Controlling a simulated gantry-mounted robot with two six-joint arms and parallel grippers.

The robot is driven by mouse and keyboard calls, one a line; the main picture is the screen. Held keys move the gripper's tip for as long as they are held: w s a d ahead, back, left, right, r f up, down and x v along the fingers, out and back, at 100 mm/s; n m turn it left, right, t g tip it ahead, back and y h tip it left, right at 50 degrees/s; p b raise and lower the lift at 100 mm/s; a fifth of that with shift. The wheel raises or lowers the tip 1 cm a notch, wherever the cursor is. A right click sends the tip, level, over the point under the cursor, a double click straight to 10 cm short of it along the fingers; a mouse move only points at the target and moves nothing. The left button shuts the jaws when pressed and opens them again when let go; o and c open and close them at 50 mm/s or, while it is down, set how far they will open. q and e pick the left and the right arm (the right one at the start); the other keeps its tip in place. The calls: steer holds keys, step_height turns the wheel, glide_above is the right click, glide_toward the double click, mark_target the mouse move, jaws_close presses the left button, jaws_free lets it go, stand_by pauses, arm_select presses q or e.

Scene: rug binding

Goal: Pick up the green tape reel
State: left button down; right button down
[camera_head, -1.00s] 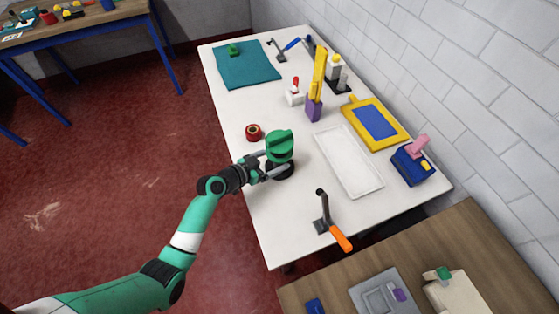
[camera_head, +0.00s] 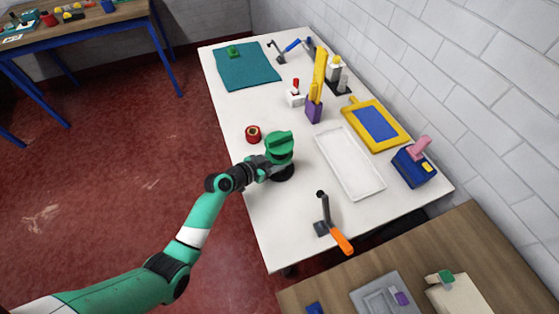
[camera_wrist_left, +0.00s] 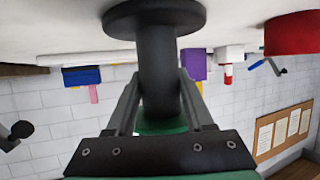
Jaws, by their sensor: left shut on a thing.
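The green reel-like piece (camera_head: 279,146) sits on top of a black stand with a round base (camera_head: 281,174), upright at the left edge of the white table in the head view. My left gripper (camera_head: 273,168) comes in from the left, low beside it, and is shut on the stand's black post under the green part. In the left wrist view, which is upside down, the fingers flank the black post (camera_wrist_left: 158,65). The round base (camera_wrist_left: 153,16) is at the top and some green (camera_wrist_left: 160,126) shows below. My right gripper is not in view.
A red reel (camera_head: 253,133) stands just behind. To the right are a white tray (camera_head: 350,172), a purple holder with yellow pieces (camera_head: 313,110) and a blue box (camera_head: 412,168). An orange-handled tool (camera_head: 341,239) lies in front. The table between is clear.

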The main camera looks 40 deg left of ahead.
mark_target(284, 153)
arm_select(q)
steer(key=shift+r, duration=0.2)
steer(key=shift+r, duration=0.25)
step_height(284, 153, up, 3)
steer(key=shift+f+p, duration=0.1)
steer(key=shift+p, duration=0.8)
steer(key=s+d+r+p, duration=0.1)
steer(key=r, duration=0.1)
steer(key=s+d+r+p, duration=0.1)
steer(key=r, duration=0.1)
steer(key=s+d+r+p, duration=0.1)
steer(key=shift+s+d+r+p, duration=0.15)
steer(key=shift+d+r+p, duration=0.1)
steer(key=shift+r+p, duration=0.15)
steer(key=s+d+r+p, duration=0.2)
steer(key=s+d+r, duration=0.1)
steer(key=s+d, duration=0.3)
steer(key=shift+s+d+r+p, duration=0.2)
steer(key=shift+s+r+p, duration=0.1)
steer(key=shift+s, duration=0.05)
